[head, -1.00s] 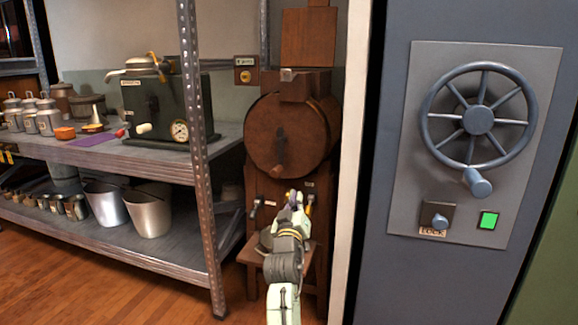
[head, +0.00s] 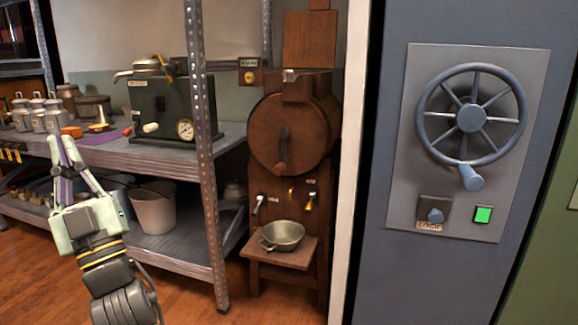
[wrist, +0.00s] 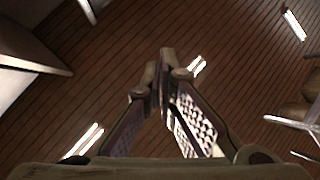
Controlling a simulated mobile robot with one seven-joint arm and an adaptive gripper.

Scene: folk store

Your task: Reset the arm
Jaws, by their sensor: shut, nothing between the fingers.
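My gripper (head: 66,146) is raised at the left in the head view, in front of the metal shelf and clear of the wooden machine. Its fingers are together with nothing between them. In the wrist view the gripper (wrist: 163,75) shows closed fingertips over a plank floor. My arm comes up from the bottom left of the head view.
A metal shelf (head: 180,257) with canisters, buckets and a dark device (head: 165,110) stands behind my gripper. A wooden machine (head: 290,125) with a metal bowl (head: 283,236) stands mid-view. A grey cabinet with a handwheel (head: 471,118) and green light is at right. Floor between is clear.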

